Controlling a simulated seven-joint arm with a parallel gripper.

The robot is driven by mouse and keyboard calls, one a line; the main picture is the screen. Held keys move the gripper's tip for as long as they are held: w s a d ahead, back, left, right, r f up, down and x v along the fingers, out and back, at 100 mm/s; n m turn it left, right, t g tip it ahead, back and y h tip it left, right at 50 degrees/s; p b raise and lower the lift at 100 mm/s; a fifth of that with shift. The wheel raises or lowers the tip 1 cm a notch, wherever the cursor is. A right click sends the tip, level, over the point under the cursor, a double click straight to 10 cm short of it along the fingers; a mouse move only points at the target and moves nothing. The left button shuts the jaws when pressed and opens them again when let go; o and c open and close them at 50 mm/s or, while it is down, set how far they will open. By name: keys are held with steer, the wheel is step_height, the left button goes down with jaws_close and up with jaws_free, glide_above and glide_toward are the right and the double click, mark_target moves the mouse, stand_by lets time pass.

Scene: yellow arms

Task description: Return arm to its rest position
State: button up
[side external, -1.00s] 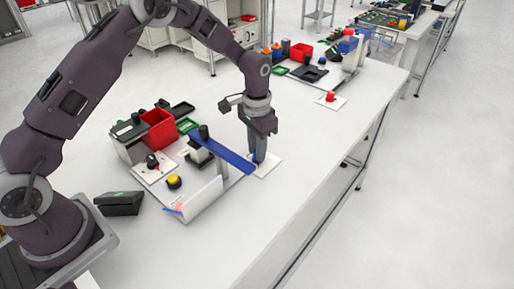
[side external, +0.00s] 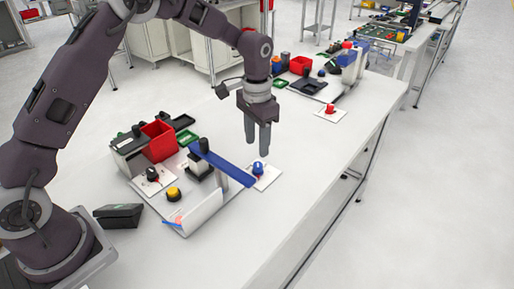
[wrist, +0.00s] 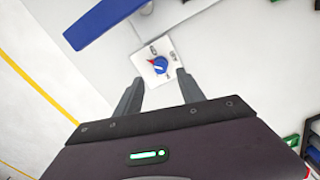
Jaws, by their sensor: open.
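My gripper (side external: 257,138) is open and empty, pointing down above the white table. In the wrist view its two fingers (wrist: 158,92) stand apart with nothing between them. A blue knob (side external: 258,168) on a white square plate sits just below and in front of the fingertips, apart from them. In the wrist view the blue knob (wrist: 160,65) lies beyond the fingertips, with a small red mark at its left.
A blue bar (side external: 226,166) crosses a fixture beside the knob. A red bin (side external: 159,141), a yellow button (side external: 173,194) and a black box (side external: 118,215) stand left. A red knob (side external: 330,109) is farther back. The table's right part is clear.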

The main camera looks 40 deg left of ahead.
steer(key=s+a+r+n+t, duration=0.1)
steer(key=s+r, duration=0.5)
steer(key=r, duration=0.2)
steer(key=s+r+t, duration=0.2)
steer(key=s+r, duration=0.4)
steer(key=r, duration=0.2)
steer(key=s+a+r+n+t, duration=0.1)
steer(key=s+n+t, duration=0.1)
steer(key=s, duration=1.8)
steer(key=shift+a+r+t, duration=0.15)
steer(key=shift+r+t, duration=0.15)
steer(key=shift+r, duration=0.05)
